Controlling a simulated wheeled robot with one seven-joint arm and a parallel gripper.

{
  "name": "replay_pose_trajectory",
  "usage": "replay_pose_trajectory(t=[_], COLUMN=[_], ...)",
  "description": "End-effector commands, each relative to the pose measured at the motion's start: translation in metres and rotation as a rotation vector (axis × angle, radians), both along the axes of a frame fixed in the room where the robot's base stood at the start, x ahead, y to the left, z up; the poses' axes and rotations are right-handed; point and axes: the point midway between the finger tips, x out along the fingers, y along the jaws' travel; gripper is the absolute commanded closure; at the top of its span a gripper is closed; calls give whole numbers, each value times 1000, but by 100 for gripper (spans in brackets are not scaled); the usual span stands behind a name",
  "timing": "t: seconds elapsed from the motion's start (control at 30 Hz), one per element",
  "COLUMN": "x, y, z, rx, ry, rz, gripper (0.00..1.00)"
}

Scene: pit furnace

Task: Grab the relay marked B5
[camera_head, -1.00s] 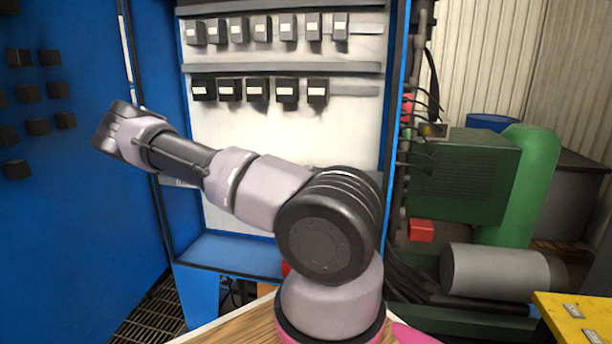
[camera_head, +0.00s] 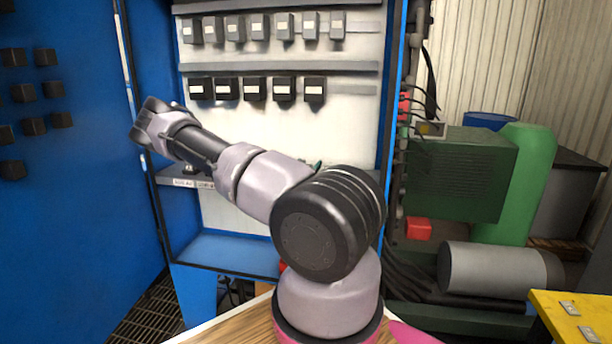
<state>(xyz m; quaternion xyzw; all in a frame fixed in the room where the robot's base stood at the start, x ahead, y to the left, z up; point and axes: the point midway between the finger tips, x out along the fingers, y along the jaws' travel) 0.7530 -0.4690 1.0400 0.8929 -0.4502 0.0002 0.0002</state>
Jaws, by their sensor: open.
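Two rows of relays with white labels are on the white back panel (camera_head: 348,130) of the blue cabinet. The upper row has several grey relays (camera_head: 284,26). The lower row has several black relays, with the leftmost (camera_head: 200,88) and the rightmost (camera_head: 314,90) at its ends. The labels are too small to read, so I cannot tell which is B5. My gripper (camera_head: 146,124) is at the left, in front of the cabinet's left side, lower and left of the black row. It is open and holds nothing visible. Its fingertips are not clearly shown.
The blue cabinet door (camera_head: 80,220) stands open at the left with several dark blocks on it. A low shelf (camera_head: 168,180) crosses the cabinet behind my arm. Cables (camera_head: 432,75), a green box (camera_head: 465,170) and a grey cylinder (camera_head: 490,268) are at the right.

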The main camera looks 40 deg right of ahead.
Motion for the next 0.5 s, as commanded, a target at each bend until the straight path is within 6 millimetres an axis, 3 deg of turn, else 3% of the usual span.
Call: replay_pose_trajectory(t=[0.13,0.3,0.37,0.5], x=[0,0,0,0], y=[0,0,1,1], z=[0,0,0,0], rx=[0,1,1,0], ry=[0,1,1,0], rz=[0,0,0,0], gripper=[15,80,100,100])
